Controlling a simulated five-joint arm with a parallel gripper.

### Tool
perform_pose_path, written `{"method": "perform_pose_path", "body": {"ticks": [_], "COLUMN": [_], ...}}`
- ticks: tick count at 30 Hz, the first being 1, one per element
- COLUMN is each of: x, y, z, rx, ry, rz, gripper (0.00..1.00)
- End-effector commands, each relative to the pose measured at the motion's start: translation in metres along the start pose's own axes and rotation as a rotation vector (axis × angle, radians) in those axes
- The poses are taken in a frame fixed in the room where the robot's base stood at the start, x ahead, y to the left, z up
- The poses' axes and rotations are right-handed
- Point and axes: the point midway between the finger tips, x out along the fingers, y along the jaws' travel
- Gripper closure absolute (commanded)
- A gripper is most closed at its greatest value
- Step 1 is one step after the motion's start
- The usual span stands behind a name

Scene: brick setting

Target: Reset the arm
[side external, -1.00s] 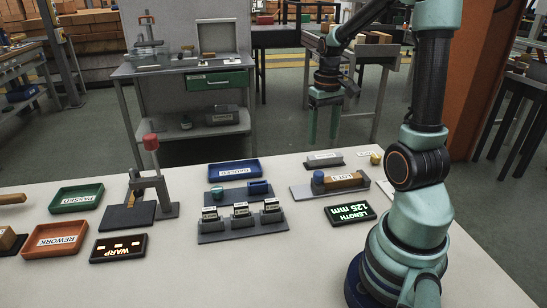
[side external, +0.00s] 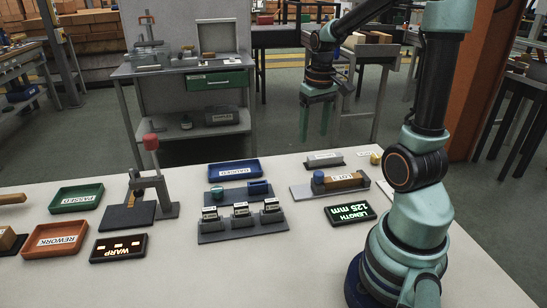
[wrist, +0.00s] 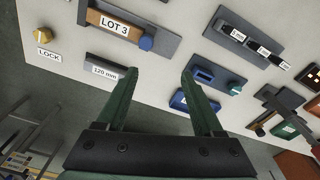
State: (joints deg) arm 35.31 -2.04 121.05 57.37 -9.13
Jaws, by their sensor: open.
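My gripper (side external: 314,136) hangs in the air beyond the far edge of the white table, fingers pointing down. It is open and empty. In the wrist view its two green fingers (wrist: 160,73) stand apart with nothing between them. Below it on the table lies a grey fixture with a brown block labelled LOT 3 (side external: 346,182) and a blue knob (side external: 318,178). A grey block (side external: 324,157), labelled 120 mm in the wrist view (wrist: 104,71), lies near the far edge. Nothing touches the fingers.
The table's front is clear.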

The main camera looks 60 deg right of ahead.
Motion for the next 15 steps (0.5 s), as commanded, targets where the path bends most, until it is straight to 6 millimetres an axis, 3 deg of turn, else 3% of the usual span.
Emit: {"method": "perform_pose_path", "body": {"ticks": [3,9,15], "x": [-0.024,-0.054,-0.069], "y": [-0.047,-0.119,-0.164], "z": [0.006,0.035,0.066], "rx": [-0.106,-0.273,-0.394], "ry": [0.097,0.26,0.378], "rz": [-0.001,-0.042,-0.103], "gripper": [0.31,0.31,0.31]}}
